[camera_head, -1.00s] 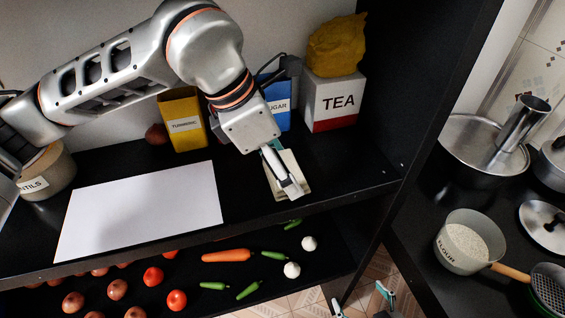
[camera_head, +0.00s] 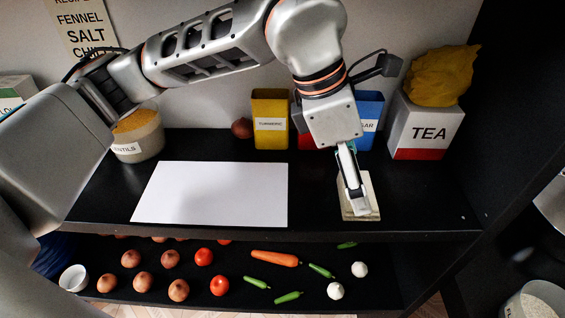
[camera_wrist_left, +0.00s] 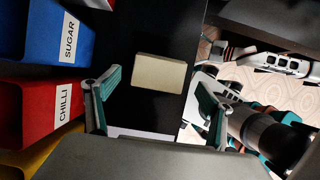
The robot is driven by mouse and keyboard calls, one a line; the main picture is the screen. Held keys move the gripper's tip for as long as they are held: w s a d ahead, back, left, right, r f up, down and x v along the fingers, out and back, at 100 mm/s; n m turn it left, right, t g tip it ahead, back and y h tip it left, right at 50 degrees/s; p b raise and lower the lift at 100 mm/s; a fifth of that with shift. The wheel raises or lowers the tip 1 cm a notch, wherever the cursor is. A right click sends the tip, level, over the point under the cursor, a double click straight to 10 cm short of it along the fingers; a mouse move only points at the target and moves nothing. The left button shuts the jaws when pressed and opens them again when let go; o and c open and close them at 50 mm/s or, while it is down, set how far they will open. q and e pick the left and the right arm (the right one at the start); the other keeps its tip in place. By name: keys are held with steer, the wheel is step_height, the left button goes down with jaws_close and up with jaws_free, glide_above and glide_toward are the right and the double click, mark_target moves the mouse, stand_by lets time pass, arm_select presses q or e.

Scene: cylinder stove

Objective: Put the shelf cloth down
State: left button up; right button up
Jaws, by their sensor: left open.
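The shelf cloth is a flat beige rectangle (camera_head: 371,188) lying on the black upper shelf, right of a white sheet (camera_head: 210,195). In the left wrist view the cloth (camera_wrist_left: 159,73) lies flat, fully seen between the spread fingers. My left gripper (camera_head: 352,188) is above the cloth in the head view and hides part of it. The left wrist view shows the left gripper (camera_wrist_left: 158,80) open and empty, with its fingers apart from the cloth. My right gripper is out of the head view; parts of it seem to show at the right of the left wrist view (camera_wrist_left: 262,110), its jaws unclear.
Behind stand a yellow turmeric box (camera_head: 270,120), a red chilli box (camera_wrist_left: 52,104), a blue sugar box (camera_head: 369,112) and a TEA box (camera_head: 427,130) with a crumpled yellow thing (camera_head: 440,75) on top. A lentils jar (camera_head: 138,135) stands left. Vegetables lie on the lower shelf.

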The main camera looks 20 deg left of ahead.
arm_select(q)
steer(key=shift+a+v, duration=0.2)
steer(key=shift+v, duration=0.8)
steer(key=s+a, duration=0.1)
steer(key=a, duration=0.2)
steer(key=s+a+b, duration=0.1)
steer(key=a, duration=0.2)
steer(key=s+a, duration=0.1)
steer(key=a, duration=0.3)
steer(key=shift+s+f, duration=0.15)
steer(key=shift+f, duration=0.05)
steer(key=shift+s+a+b, duration=0.25)
steer(key=shift+a+b, duration=0.05)
steer(key=shift+a, duration=0.15)
